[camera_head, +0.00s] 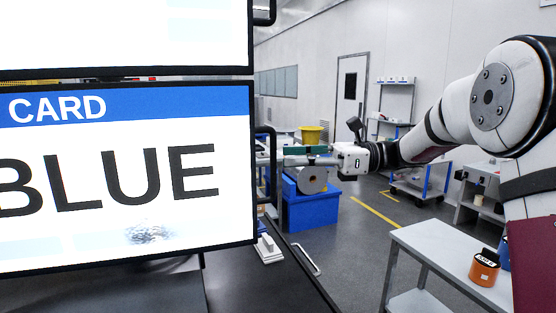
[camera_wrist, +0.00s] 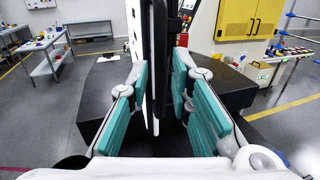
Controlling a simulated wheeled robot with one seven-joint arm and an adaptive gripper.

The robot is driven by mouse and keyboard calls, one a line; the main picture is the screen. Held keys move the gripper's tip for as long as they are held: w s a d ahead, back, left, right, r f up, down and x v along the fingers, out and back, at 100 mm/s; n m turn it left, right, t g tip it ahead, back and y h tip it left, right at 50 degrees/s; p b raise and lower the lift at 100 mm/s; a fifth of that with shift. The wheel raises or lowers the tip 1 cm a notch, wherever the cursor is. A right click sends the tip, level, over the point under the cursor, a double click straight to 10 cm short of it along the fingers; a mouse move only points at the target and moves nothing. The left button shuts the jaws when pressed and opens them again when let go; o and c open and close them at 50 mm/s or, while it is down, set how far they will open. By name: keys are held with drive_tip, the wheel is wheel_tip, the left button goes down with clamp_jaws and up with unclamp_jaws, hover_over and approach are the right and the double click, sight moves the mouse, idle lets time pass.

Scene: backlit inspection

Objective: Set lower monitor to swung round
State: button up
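The lower monitor (camera_head: 120,180) faces the head camera at the left and shows the words "CARD" and "BLUE". A black handle (camera_head: 272,165) stands out from its right edge. My gripper (camera_head: 283,158) reaches in from the right, with its tips close to that handle. In the wrist view, my gripper (camera_wrist: 160,85) has its teal fingers spread. A black upright bar (camera_wrist: 155,100), seemingly the handle, stands between them with gaps visible on both sides. The monitor is seen almost edge-on behind it. Contact with the fingers cannot be made out.
An upper monitor (camera_head: 120,32) hangs just above, with its own handle (camera_head: 266,10). A dark desk (camera_head: 240,290) lies below. A white table (camera_head: 450,255) with an orange container (camera_head: 484,270) stands right. A blue bin (camera_head: 312,208) is behind my gripper. Open floor lies between.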

drive_tip(key=d, duration=0.7)
drive_tip(key=shift+s, duration=0.1)
drive_tip(key=s+a+f+n+h, duration=0.2)
drive_tip(key=s+a+n+h, duration=0.15)
drive_tip(key=s, duration=0.35)
drive_tip(key=s+a+f+n+h, duration=0.3)
drive_tip(key=s+h, duration=0.2)
drive_tip(key=s, duration=0.3)
drive_tip(key=s+d+f+n+t+h, duration=0.2)
drive_tip(key=s+d+f+n+h, duration=0.1)
drive_tip(key=s+n, duration=0.3)
drive_tip(key=s+d+f+n+t+h, duration=0.3)
drive_tip(key=s+d+f+n+h, duration=0.1)
drive_tip(key=s, duration=0.5)
drive_tip(key=shift+d+f+n+h, duration=0.25)
drive_tip(key=shift+d+n+h, duration=0.6)
drive_tip(key=shift+d+h, duration=0.4)
